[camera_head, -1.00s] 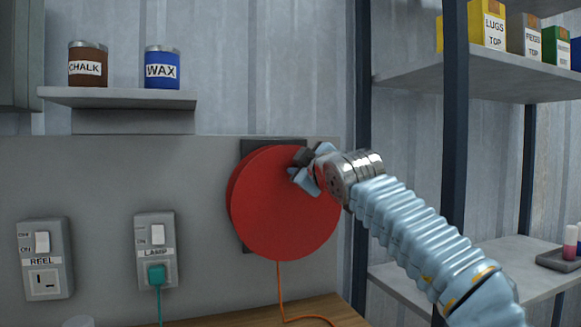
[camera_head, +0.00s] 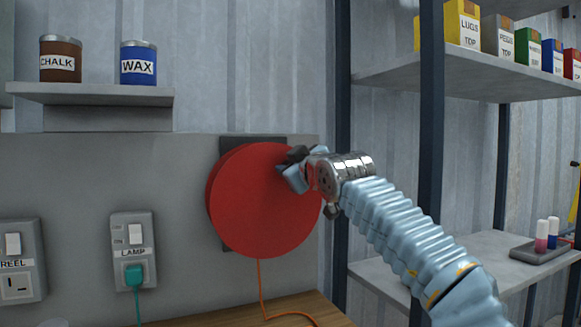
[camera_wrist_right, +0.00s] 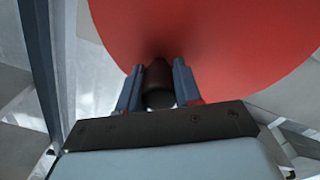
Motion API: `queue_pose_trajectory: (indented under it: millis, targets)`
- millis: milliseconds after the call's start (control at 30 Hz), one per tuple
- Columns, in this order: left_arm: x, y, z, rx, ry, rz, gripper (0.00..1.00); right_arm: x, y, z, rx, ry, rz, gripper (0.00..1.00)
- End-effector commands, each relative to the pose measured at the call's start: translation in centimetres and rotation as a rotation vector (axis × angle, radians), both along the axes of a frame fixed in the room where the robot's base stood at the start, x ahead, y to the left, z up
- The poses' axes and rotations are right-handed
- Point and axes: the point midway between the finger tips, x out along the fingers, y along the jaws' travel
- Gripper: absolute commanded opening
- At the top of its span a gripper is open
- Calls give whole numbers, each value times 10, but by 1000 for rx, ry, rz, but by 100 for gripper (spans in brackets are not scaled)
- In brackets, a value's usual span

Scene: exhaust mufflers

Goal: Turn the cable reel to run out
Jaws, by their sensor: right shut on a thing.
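The cable reel (camera_head: 258,205) is a large red disc on a dark backing plate on the grey wall panel. An orange cable (camera_head: 261,285) hangs from its underside down to the wooden bench. My right gripper (camera_head: 291,168) is at the reel's upper right edge. In the right wrist view its two fingers stand on either side of a dark knob (camera_wrist_right: 158,82) that stands out from the red disc (camera_wrist_right: 215,35), and they are shut on it. The gripper hides part of the knob in the head view. My left gripper is not in view.
A REEL switch box (camera_head: 18,262) and a LAMP switch box (camera_head: 134,250) with a teal plug (camera_head: 135,275) are left of the reel. CHALK and WAX tins stand on a small shelf (camera_head: 90,95) above. A shelf rack (camera_head: 432,160) is close on the right.

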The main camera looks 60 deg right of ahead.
Motion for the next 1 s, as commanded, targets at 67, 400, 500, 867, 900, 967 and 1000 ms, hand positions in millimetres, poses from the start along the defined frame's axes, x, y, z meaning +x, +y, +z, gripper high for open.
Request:
queue_pose_trajectory:
  millis: [67,400,500,867,900,967,1000]
  targets:
    - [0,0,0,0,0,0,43,-1,0,0,-1,0,-2,37]
    - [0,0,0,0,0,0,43,0,0,0,-1,1,0,59]
    - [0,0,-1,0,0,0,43,-1,1,0,-1,1,0,59]
    - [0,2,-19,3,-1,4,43,-58,34,-2,-1,-3,-1,59]
    - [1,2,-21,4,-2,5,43,-66,40,-3,0,-2,0,59]
    - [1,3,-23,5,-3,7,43,-78,47,-2,-1,-2,-1,59]
    - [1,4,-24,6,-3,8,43,-86,52,-2,-2,-3,-1,59]
